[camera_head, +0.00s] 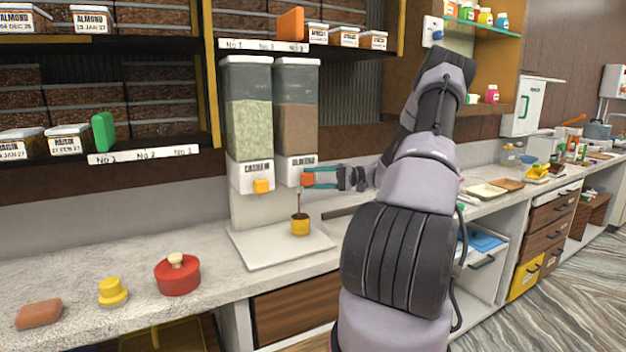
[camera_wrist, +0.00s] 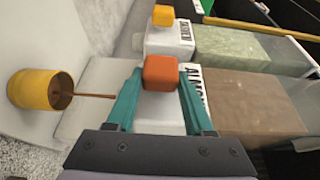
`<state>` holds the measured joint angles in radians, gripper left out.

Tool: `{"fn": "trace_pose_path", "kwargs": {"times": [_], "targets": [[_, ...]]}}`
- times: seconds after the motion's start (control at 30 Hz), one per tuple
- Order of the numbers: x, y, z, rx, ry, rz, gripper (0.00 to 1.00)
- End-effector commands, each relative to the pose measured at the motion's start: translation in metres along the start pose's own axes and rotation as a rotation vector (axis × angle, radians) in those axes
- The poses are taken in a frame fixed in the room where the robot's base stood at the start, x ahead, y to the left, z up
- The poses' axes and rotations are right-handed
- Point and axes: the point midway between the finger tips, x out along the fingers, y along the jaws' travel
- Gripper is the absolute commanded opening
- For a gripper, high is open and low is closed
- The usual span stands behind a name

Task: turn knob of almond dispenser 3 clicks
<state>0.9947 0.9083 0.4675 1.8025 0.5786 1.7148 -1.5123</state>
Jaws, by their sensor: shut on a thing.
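The almond dispenser (camera_head: 297,125) stands on the counter with brown contents in its clear hopper and a white base labelled ALMOND. Its orange knob (camera_head: 307,179) is on the front of that base. My gripper (camera_head: 312,179) comes in from the right and is shut on the knob. In the wrist view the orange knob (camera_wrist: 161,72) sits between the teal fingers. A yellow cup (camera_head: 300,228) stands on the white tray (camera_head: 262,248) under the almond outlet. A thin brown stream runs between outlet and cup, and it also shows beside the cup (camera_wrist: 30,90) in the wrist view.
The cashew dispenser (camera_head: 249,115), with a yellow knob (camera_head: 261,186), stands close on the left. A red lidded pot (camera_head: 177,275), a yellow weight-like piece (camera_head: 113,291) and a brown block (camera_head: 39,313) lie on the left counter. Shelves of labelled boxes hang above.

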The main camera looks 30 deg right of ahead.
Motion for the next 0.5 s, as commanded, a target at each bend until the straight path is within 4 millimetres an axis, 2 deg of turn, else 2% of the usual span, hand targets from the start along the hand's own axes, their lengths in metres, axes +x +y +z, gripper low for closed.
{"fn": "trace_pose_path", "kwargs": {"times": [0.3,0.33,0.37,0.4,0.5], "targets": [[-0.0001,0.0004,0.0004,0.000,-0.001,0.001,0.00],[-0.0001,0.0004,0.0004,0.000,-0.001,0.001,0.64],[-0.0001,0.0004,0.0004,0.000,-0.001,0.001,0.75],[-0.0001,0.0004,0.0004,0.000,-0.001,0.001,0.82],[-0.0001,0.0004,0.0004,0.000,-0.001,0.001,0.82]]}}
